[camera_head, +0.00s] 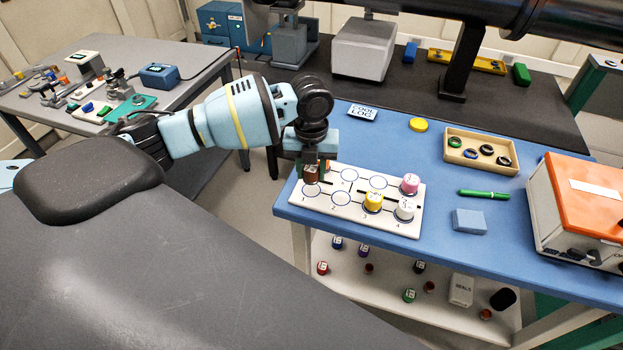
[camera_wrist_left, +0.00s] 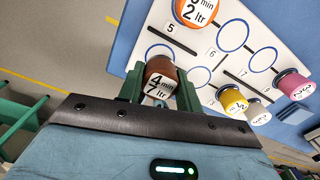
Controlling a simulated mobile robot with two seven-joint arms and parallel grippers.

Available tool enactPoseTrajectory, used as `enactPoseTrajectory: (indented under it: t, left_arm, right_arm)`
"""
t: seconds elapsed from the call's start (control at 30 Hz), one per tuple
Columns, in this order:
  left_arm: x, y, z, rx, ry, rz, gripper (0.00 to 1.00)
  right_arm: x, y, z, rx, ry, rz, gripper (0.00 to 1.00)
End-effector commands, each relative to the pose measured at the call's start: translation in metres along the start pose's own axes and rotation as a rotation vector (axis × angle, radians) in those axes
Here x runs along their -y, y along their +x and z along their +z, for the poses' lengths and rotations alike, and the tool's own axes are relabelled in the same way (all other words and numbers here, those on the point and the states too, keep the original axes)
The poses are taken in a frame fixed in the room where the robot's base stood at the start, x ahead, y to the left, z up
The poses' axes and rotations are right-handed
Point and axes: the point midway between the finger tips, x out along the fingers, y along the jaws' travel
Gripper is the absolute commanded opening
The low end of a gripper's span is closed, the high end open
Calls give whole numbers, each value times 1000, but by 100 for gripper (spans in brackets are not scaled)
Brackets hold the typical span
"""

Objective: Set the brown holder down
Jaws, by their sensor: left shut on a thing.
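In the left wrist view the brown holder (camera_wrist_left: 160,70), with a white label on top, sits between the green fingers and partly covers a ring. I cannot tell whether its base touches the board. An orange holder (camera_wrist_left: 197,12) stands behind it, mostly hidden by the gripper in the head view. A yellow holder (camera_head: 373,202), a white holder (camera_head: 405,209) and a pink holder (camera_head: 410,184) stand on the board's right part. My right gripper is out of view.
The board lies on a blue table (camera_head: 440,252). A wooden tray (camera_head: 478,152) of rings, a green pen (camera_head: 484,194), a light blue block (camera_head: 469,221) and an orange-topped box (camera_head: 580,195) are to the right. Several holders stand on the white shelf (camera_head: 385,290) below.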

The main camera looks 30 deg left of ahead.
Motion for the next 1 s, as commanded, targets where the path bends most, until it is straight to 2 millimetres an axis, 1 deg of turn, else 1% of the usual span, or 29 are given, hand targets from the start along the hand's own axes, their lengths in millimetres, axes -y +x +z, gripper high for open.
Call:
enactPoseTrajectory:
  t: [0.03, 0.1, 0.2, 0.63, 0.67, 0.8, 1.0]
  left_arm:
    - [0, 9, -2, -5, 1, 2, 11]
    - [0, 20, -2, -4, 1, 2, 11]
    - [0, 31, -2, -2, 1, 1, 11]
    - [1, 38, -3, -3, 2, 1, 11]
    - [1, 37, -2, -3, 2, 1, 39]
    - [0, 37, -2, -3, 2, 1, 57]
    - [0, 37, -2, -3, 2, 1, 57]
  right_arm:
    - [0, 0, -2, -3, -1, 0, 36]
    - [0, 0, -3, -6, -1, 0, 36]
    - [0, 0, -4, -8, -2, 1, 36]
    - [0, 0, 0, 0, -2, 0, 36]
    - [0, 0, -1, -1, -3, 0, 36]
    - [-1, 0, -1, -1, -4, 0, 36]
    - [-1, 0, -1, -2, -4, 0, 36]
